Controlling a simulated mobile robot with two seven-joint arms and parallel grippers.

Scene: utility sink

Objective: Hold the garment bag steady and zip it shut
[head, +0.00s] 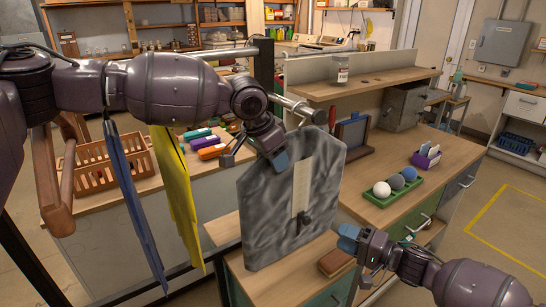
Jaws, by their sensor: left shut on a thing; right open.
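A grey, crumpled-looking garment bag (265,225) hangs upright in the middle of the head view. A pale zipper strip (302,185) runs down its front, with a dark zipper pull (304,218) at the strip's lower end. My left gripper (281,160) is shut on the garment bag near its top edge; its fingers hide part of that edge. My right gripper (347,239) is open and empty, to the right of the bag's lower part and apart from the zipper pull.
A workbench (415,195) on the right holds a green tray (400,208) with balls. A metal rail (298,105) is above the bag. Blue (135,200) and yellow (178,195) hanging sheets are at left. A brown block (335,262) lies on the low cabinet below.

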